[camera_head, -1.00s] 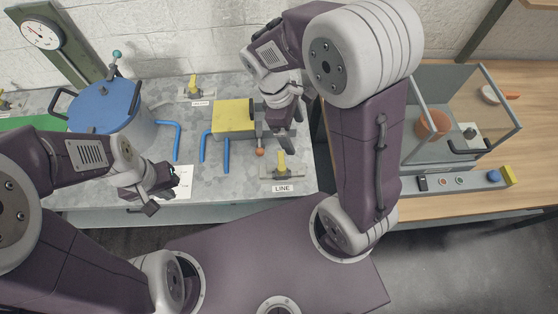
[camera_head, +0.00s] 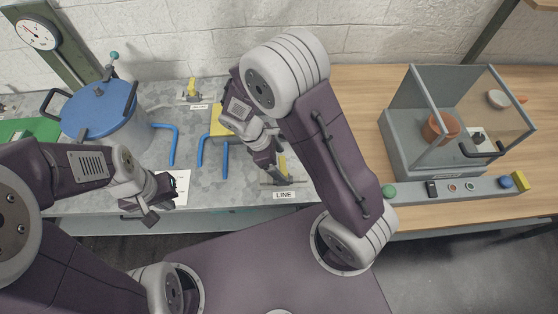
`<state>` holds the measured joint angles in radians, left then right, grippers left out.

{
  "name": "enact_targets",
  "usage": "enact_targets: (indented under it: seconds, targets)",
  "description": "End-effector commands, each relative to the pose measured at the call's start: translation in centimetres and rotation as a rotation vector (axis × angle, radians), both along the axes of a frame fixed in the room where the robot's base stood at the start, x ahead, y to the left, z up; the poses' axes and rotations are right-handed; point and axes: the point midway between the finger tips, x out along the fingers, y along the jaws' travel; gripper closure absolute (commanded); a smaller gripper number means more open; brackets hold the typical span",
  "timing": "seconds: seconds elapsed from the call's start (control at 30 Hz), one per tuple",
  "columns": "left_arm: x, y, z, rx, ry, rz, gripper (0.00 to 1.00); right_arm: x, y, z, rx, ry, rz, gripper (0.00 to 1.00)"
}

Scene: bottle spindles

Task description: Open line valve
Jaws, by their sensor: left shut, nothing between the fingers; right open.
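The line valve has a yellow upright handle (camera_head: 283,165) on a flat metal base, above a white LINE label (camera_head: 284,195) at the front edge of the grey bench. My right gripper (camera_head: 273,178) is open and points down right at the handle. Its fingers overlap the left side of the handle, and I cannot tell whether the handle is between them or touched. My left gripper (camera_head: 154,212) is shut and empty, over the bench's front edge at the left, well apart from the valve.
A blue-lidded pot (camera_head: 99,108) stands at the back left. Blue pipes (camera_head: 174,145) run beside a yellow block (camera_head: 217,124), mostly hidden by my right arm. Another yellow-handled valve (camera_head: 193,88) stands behind. A glass-walled case (camera_head: 398,148) stands on the wooden table (camera_head: 348,80) at right.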

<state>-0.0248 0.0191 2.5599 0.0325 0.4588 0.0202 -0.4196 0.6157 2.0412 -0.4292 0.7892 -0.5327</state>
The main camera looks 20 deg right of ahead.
Motion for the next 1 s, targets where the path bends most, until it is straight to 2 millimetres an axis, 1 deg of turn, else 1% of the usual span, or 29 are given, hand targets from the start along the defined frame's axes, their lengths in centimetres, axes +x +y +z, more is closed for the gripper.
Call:
enact_targets:
  seconds: [0.2,0.27,0.3,0.37,0.4,0.77,1.0]
  targets:
    - [0.0,0.0,0.0,0.0,0.0,0.0,1.0,0.0,0.0,-0.1,0.0,0.0,0.0,0.15]
    - [0.0,0.0,0.0,0.0,0.0,0.0,1.0,0.0,0.0,-0.1,0.0,0.0,0.0,0.31]
    - [0.0,0.0,0.0,0.0,0.0,0.0,1.0,0.0,0.0,0.0,0.0,0.0,-0.001,0.42]
    - [0.0,0.0,0.0,0.0,0.0,0.0,1.0,0.0,0.0,0.0,0.001,-0.001,0.0,0.59]
    - [0.0,0.0,0.0,0.0,0.0,0.0,1.0,0.1,0.0,0.0,0.0,-0.002,0.001,0.7]
    - [0.0,0.0,0.4,0.0,0.0,0.0,1.0,0.2,-0.1,0.2,0.0,-0.004,-0.026,0.71]
    - [0.0,0.0,1.6,0.0,0.0,0.0,1.0,0.3,-0.6,0.4,-0.001,-0.006,-0.159,0.71]
